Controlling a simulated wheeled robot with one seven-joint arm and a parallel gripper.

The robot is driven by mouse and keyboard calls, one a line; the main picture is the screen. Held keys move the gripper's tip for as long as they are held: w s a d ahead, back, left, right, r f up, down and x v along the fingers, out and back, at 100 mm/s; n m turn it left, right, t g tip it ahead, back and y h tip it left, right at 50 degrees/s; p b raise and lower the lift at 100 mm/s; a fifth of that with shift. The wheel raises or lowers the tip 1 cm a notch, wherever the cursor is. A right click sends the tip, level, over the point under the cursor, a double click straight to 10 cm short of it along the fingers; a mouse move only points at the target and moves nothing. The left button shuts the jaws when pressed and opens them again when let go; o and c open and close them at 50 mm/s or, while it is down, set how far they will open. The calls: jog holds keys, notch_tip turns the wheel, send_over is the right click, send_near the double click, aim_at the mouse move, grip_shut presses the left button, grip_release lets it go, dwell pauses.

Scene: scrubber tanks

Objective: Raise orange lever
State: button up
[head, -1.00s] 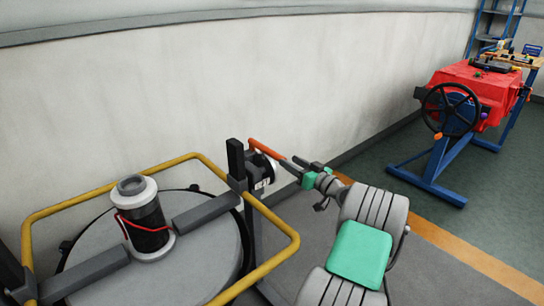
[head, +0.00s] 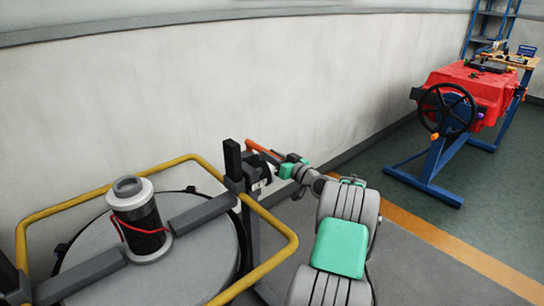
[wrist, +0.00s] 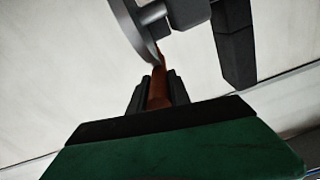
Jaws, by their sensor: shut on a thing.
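The orange lever (head: 260,148) is a slim bar beside the dark valve body on the yellow-railed tank. In the head view it slopes down to the right, toward my gripper (head: 284,162). My gripper's black fingers are at its right end, and the green-and-grey wrist is behind them. In the wrist view the lever (wrist: 159,90) looks red-brown and lies between the two black fingers (wrist: 158,93), which are shut on it. The lever's far end runs up behind a grey round part. The gripped stretch is partly hidden.
The tank's yellow rail (head: 279,259) and a dark upright post (head: 233,160) stand close to the lever. A black-and-white cylinder (head: 140,228) sits on the tank lid. A pale wall (head: 250,80) is behind. A red machine (head: 467,92) on blue legs stands far right, with open floor between.

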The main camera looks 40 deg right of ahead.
grip_shut()
dwell(0.9)
